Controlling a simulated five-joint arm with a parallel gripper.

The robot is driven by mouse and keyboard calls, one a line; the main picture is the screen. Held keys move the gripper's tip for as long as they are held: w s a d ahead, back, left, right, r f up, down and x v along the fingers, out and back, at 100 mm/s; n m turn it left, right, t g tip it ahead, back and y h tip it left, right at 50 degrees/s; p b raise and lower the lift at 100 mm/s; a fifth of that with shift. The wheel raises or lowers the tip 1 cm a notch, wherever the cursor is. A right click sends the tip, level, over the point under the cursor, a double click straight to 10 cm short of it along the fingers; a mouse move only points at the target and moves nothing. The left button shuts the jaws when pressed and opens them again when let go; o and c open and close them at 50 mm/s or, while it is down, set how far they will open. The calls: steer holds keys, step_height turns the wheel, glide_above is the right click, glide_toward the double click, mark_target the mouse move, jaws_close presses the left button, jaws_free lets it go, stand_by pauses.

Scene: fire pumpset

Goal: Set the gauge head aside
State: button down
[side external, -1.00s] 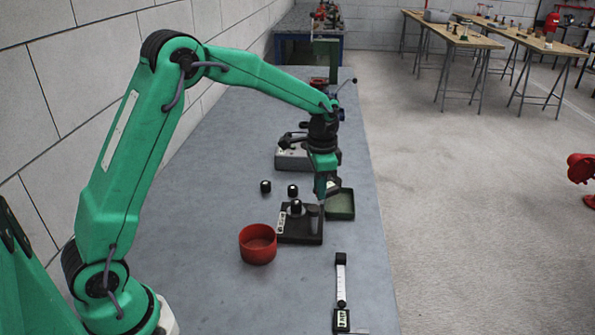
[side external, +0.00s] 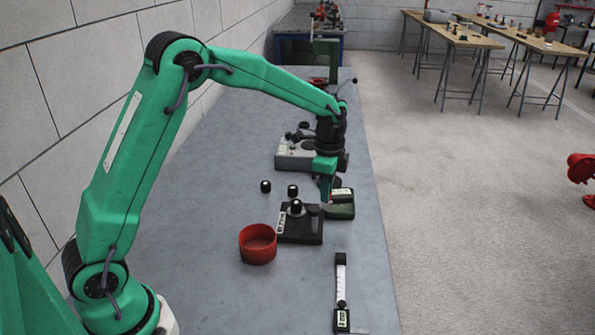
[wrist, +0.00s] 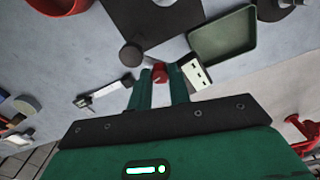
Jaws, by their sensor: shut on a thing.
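My gripper (side external: 328,198) is shut on the gauge head (side external: 341,196), a small dark piece with a pale label, seen at the green tray. In the wrist view, a white face with dark marks (wrist: 196,74) and a reddish part (wrist: 160,73) show at the fingertips (wrist: 160,84). The shallow green tray (side external: 342,213) is right of the black base block (side external: 312,237); it also shows in the wrist view (wrist: 222,35). I cannot tell whether the gauge head touches the tray.
The black base block carries a dark knob (side external: 296,206). A red bowl (side external: 257,244) stands left of it. Two small dark knobs (side external: 265,186) (side external: 292,190) lie behind. A slim gauge with a white scale (side external: 341,281) lies at the front. A grey box (side external: 292,155) stands farther back.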

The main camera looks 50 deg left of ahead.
steer(key=shift+d+r, duration=0.15)
steer(key=c, duration=1.3)
jaws_free()
steer(key=shift+r, duration=3.8)
steer(key=shift+r, duration=0.1)
